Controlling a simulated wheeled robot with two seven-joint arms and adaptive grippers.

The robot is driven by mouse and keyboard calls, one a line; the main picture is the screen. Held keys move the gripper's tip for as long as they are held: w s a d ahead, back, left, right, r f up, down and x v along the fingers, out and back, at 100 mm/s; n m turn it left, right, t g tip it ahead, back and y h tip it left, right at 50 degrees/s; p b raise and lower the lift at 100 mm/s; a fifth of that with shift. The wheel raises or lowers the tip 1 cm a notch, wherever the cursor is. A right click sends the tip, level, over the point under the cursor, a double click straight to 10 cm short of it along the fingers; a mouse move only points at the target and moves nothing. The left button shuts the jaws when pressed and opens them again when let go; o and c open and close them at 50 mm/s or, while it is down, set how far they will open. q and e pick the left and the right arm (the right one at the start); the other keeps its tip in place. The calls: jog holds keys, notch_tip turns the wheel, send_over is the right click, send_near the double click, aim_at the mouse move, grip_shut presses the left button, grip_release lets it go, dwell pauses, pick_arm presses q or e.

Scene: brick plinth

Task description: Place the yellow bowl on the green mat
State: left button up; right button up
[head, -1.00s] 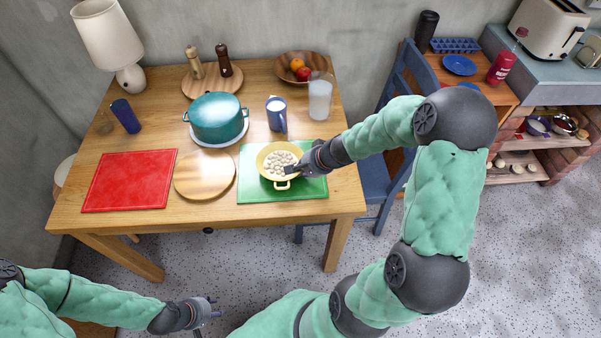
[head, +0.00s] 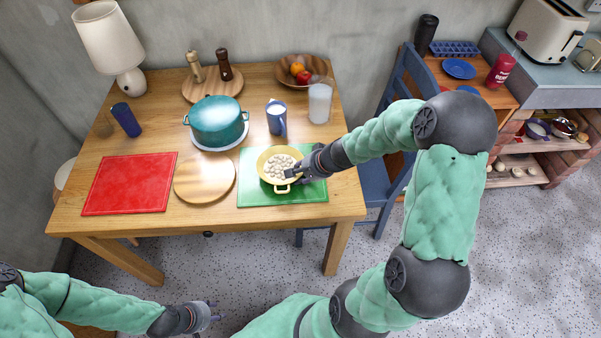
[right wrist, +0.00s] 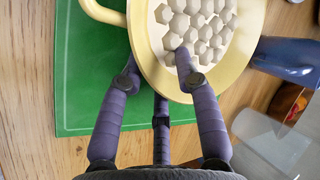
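The yellow bowl (head: 264,169), filled with pale round pieces, is over the green mat (head: 310,194) on the table. It looks upright, with one handle towards the table's front edge. Whether its base touches the mat is hidden. My right gripper (head: 295,172) is at the bowl's right side, shut on its rim. In the right wrist view, one finger of the right gripper (right wrist: 158,68) is inside the bowl (right wrist: 143,40) and another is outside its wall, above the green mat (right wrist: 82,75). My left gripper (head: 211,312) is empty and open, in front of the table and away from it.
A round wooden board (head: 205,180) lies left of the mat, and a red mat (head: 129,183) lies further left. Behind stand a teal pot (head: 216,122), a blue mug (head: 276,118), a clear cup (head: 320,102) and a fruit bowl (head: 284,73). A blue chair (head: 372,185) stands at the right.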

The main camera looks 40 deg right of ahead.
jog(key=p+v, duration=0.5)
jog(key=v, duration=0.7)
